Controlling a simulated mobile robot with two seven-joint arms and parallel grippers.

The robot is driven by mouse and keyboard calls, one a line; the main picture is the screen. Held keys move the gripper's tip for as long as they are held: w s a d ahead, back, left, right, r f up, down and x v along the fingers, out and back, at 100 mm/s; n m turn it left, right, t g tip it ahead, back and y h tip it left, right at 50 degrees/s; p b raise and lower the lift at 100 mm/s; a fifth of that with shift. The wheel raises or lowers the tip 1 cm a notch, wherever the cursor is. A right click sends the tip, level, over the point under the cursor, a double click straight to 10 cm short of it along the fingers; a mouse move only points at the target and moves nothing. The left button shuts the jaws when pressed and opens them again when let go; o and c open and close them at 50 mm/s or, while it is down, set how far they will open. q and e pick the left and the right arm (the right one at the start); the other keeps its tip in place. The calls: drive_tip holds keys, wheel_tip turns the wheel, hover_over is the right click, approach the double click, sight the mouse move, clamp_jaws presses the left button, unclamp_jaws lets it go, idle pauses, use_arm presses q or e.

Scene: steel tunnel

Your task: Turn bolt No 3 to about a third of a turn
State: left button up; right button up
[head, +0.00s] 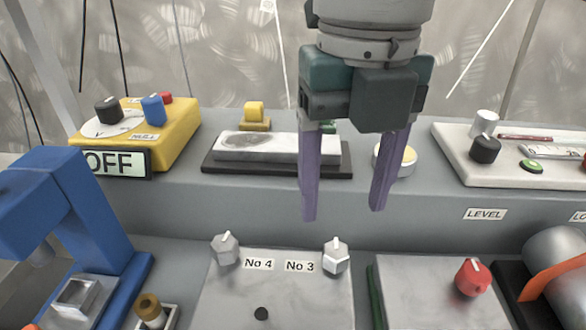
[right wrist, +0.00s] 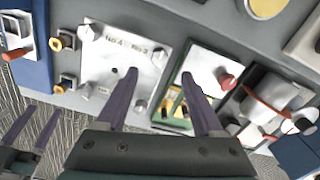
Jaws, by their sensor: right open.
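Bolt No 3 (head: 336,257) is a grey hexagonal bolt with a white mark on top pointing roughly away from me. It stands at the right of a metal plate (head: 285,300), next to its label (head: 300,266). It also shows in the right wrist view (right wrist: 160,56). A similar bolt, No 4 (head: 226,250), is at the plate's left. My right gripper (head: 342,214) is open and empty, its purple fingers pointing down above and behind bolt No 3, apart from it. My left gripper (right wrist: 35,115) shows only in the right wrist view, with its fingers apart.
A red knob (head: 473,277) sits on a panel to the right. A blue frame (head: 60,220) rises at the left. Behind, on a raised ledge, are a yellow box (head: 175,135) reading OFF, a grey block (head: 263,146) and a round yellow-topped button (head: 409,155).

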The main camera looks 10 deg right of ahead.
sight(337, 249)
wheel_tip(337, 249, down, 8)
drive_tip(key=shift+r+b, duration=0.2)
drive_tip(key=shift+b, duration=0.3)
clamp_jaws()
idle(0.3)
